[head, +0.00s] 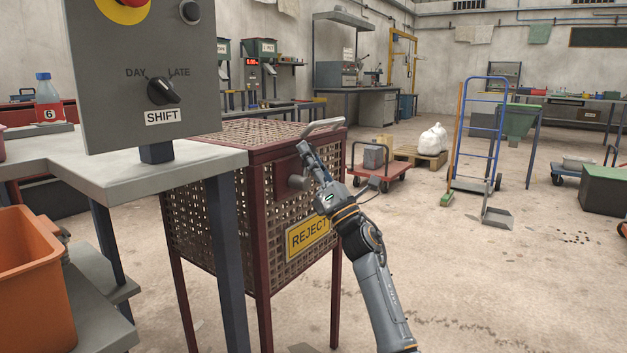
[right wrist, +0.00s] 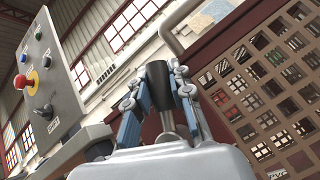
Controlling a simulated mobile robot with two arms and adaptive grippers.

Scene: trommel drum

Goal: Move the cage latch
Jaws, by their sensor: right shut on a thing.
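The cage (head: 225,165) is a dark red mesh box on legs with a yellow REJECT sign (head: 309,237) on its front. My right gripper is at the upper front of the cage, below the lid handle (head: 322,126). In the right wrist view its fingers are closed around a dark knob (right wrist: 160,84), which appears to be the cage latch. The fingers hide the latch in the head view. My left gripper is not in view.
A grey control box (head: 145,75) with a SHIFT switch stands on a bench (head: 130,168) at the left, close to the cage. An orange bin (head: 35,275) is in front of it. A red cart (head: 383,180) stands behind the cage.

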